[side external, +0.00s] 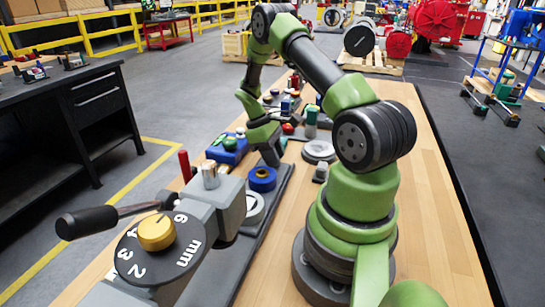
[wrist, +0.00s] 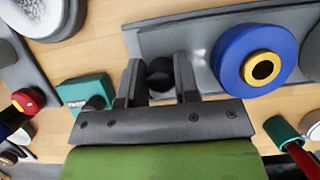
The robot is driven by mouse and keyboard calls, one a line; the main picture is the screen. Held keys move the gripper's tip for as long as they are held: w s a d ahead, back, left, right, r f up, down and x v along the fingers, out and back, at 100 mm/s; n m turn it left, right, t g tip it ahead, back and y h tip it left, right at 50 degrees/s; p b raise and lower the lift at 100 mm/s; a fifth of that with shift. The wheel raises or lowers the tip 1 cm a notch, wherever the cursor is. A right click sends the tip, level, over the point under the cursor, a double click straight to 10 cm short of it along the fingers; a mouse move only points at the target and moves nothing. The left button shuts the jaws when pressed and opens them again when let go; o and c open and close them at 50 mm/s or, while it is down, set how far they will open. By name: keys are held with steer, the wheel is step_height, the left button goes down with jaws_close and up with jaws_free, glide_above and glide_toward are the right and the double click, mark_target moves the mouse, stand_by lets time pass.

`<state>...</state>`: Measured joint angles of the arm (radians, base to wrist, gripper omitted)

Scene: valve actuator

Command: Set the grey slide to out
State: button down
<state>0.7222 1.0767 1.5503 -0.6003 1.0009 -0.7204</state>
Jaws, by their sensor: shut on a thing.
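My gripper (wrist: 160,84) is shut on a dark round knob (wrist: 160,72), one finger on each side of it. The knob sits at the edge of a grey plate (wrist: 192,48), which appears to be the grey slide's part; I cannot tell the slide's position or any out mark. In the side view my gripper (side external: 272,158) points down at the bench, just behind a blue ring (side external: 262,180). The knob is hidden there by the gripper. The blue ring with a yellow centre (wrist: 228,58) shows right of my fingers in the wrist view.
A teal block (wrist: 84,90) and a red knob (wrist: 25,101) lie left of the fingers. A green-and-red handle (wrist: 285,135) is at lower right. In the side view, a numbered dial with a yellow knob (side external: 156,232) and a black lever (side external: 88,222) stand in front.

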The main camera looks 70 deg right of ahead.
steer(key=c, duration=0.9)
jaws_free()
steer(key=shift+d, duration=0.35)
steer(key=shift+o, duration=0.3)
steer(key=shift+a, duration=0.1)
steer(key=v, duration=1)
steer(key=shift+a, duration=0.1)
